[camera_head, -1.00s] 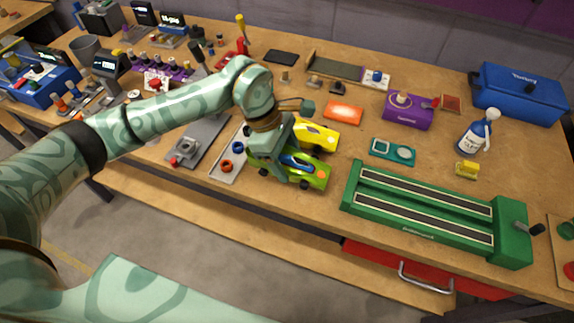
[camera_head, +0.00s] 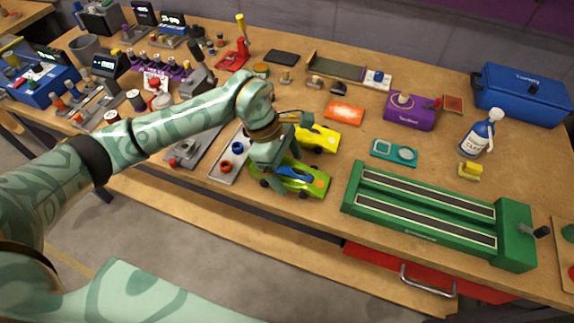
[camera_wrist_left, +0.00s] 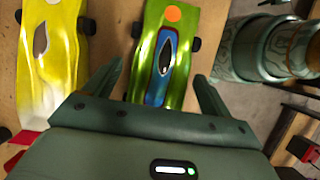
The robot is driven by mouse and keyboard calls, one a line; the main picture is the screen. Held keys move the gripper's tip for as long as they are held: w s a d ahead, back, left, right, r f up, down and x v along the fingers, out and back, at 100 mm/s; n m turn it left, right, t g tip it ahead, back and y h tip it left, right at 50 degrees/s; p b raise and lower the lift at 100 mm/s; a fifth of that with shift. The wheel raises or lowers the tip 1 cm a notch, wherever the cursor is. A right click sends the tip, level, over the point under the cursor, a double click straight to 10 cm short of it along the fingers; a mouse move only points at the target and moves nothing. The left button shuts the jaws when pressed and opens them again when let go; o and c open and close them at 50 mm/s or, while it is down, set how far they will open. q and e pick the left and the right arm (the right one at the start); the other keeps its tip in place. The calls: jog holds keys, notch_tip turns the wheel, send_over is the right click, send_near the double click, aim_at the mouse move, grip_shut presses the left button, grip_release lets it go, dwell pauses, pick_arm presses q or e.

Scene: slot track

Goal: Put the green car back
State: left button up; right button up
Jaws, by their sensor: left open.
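The green car (camera_head: 304,178) with a blue top lies on the bench near its front edge, left of the green slot track (camera_head: 420,215). My left gripper (camera_head: 278,172) is over the car's left part and hides some of it. In the left wrist view the open fingers of my left gripper (camera_wrist_left: 158,85) stand on either side of the green car (camera_wrist_left: 165,60). I cannot tell whether they touch it. The yellow car (camera_head: 320,138) lies just behind the green one and shows at the left of the wrist view (camera_wrist_left: 50,60). My right gripper is not in view.
A grey tray (camera_head: 224,170) with small rings lies left of the cars. An orange block (camera_head: 344,112), a teal device (camera_head: 393,152) and a spray bottle (camera_head: 476,135) stand behind and to the right. Bare bench lies between the cars and the track.

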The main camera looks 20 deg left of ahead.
pick_arm(q)
jog(key=p+v, duration=0.2)
jog(key=v, duration=1)
jog(key=shift+s, duration=0.1)
